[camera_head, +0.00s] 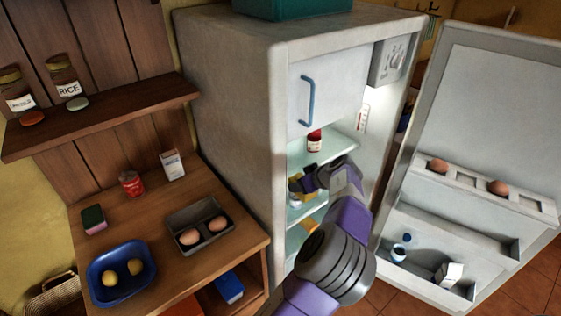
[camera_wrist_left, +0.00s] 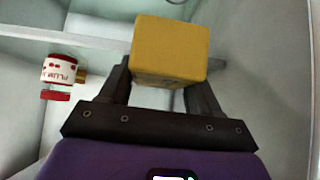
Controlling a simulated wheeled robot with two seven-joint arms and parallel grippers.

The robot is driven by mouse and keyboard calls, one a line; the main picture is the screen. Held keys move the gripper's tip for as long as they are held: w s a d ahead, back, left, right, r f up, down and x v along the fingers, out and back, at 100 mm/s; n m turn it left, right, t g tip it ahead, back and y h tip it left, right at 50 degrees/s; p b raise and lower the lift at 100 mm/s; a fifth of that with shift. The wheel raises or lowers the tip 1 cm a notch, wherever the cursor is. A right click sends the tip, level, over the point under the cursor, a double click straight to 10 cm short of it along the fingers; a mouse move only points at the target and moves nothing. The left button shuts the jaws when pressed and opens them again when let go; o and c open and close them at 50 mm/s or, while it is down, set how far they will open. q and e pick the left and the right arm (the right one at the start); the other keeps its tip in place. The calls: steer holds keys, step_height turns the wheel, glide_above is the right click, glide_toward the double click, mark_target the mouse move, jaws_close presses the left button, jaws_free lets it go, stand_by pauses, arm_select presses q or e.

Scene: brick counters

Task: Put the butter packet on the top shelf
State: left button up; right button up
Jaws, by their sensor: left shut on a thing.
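The butter packet (camera_wrist_left: 170,48) is a yellow block. My left gripper (camera_wrist_left: 160,82) is shut on it in the left wrist view, with a dark finger on each side. In the head view my left gripper (camera_head: 303,184) reaches inside the open fridge (camera_head: 225,90), below the level of the top shelf (camera_head: 330,150). The packet is mostly hidden there by the gripper and arm. The top shelf is a pale glass plate holding a jar (camera_head: 314,141) with a red and white label. A jar with a red lid also shows in the left wrist view (camera_wrist_left: 60,72). My right gripper is not in view.
The fridge door (camera_head: 480,120) stands open at right, with eggs and bottles in its racks. A closed compartment door (camera_head: 325,85) is above the top shelf. Lower shelves (camera_head: 305,212) sit below. A wooden counter (camera_head: 120,215) with small items stands left.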

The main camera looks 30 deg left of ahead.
arm_select(q)
steer(key=w+a, duration=0.1)
steer(key=a, duration=0.1)
steer(key=w+a, duration=0.1)
steer(key=a, duration=0.2)
steer(key=w+a, duration=0.1)
steer(key=a, duration=0.1)
steer(key=shift+a, duration=0.2)
steer(key=a, duration=0.1)
steer(key=w+a, duration=0.1)
steer(key=a, duration=0.1)
steer(key=w+a, duration=0.1)
steer(key=shift+a, duration=0.25)
steer(key=shift+f+b, duration=0.4)
steer(key=shift+b, duration=0.25)
steer(key=shift+r, duration=0.1)
steer(key=o, duration=1.3)
